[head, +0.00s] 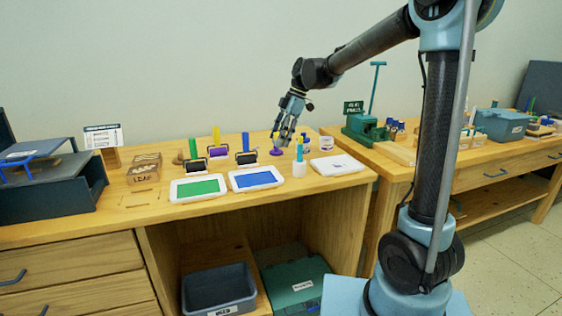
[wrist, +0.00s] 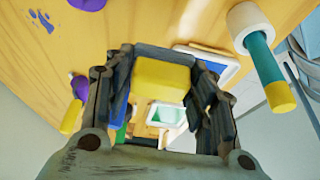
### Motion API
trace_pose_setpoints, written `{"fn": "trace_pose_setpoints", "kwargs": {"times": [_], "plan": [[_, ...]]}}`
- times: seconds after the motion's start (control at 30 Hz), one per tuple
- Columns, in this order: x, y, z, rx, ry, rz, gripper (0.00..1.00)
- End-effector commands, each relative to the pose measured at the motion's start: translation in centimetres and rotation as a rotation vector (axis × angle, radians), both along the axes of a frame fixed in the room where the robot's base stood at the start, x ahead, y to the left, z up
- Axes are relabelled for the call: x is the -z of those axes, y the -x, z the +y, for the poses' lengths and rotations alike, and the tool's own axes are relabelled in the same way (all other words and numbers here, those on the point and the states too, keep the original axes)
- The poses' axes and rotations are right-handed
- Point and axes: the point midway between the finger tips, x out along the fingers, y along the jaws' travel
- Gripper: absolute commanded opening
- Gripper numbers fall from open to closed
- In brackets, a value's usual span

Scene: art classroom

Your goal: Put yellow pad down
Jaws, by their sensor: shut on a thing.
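The yellow pad (wrist: 163,84) is a yellow block between the fingers of my gripper (wrist: 163,95) in the wrist view. My gripper is shut on it. In the head view my gripper (head: 286,122) is over the back right part of the wooden table (head: 245,208), fingers tilted down. The pad cannot be made out clearly there. I cannot tell whether the pad touches the tabletop.
A purple-based tool (head: 277,151) stands just below my gripper. A white cylinder with teal handle (head: 299,167), a white tray (head: 337,165), a blue ink tray (head: 256,179), a green ink tray (head: 197,187) and several rollers crowd nearby. The front table edge is clear.

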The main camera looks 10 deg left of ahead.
Motion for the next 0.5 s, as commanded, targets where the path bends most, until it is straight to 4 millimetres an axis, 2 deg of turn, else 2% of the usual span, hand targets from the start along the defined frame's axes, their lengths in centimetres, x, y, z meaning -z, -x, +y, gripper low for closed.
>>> {"fn": "trace_pose_setpoints", "kwargs": {"times": [0.2, 0.5], "plan": [[3.4, 0.2, 0.3, -0.005, 0.000, 0.000, 0.29], [5.5, 0.3, 0.5, -0.008, 0.000, 0.000, 0.29]]}}
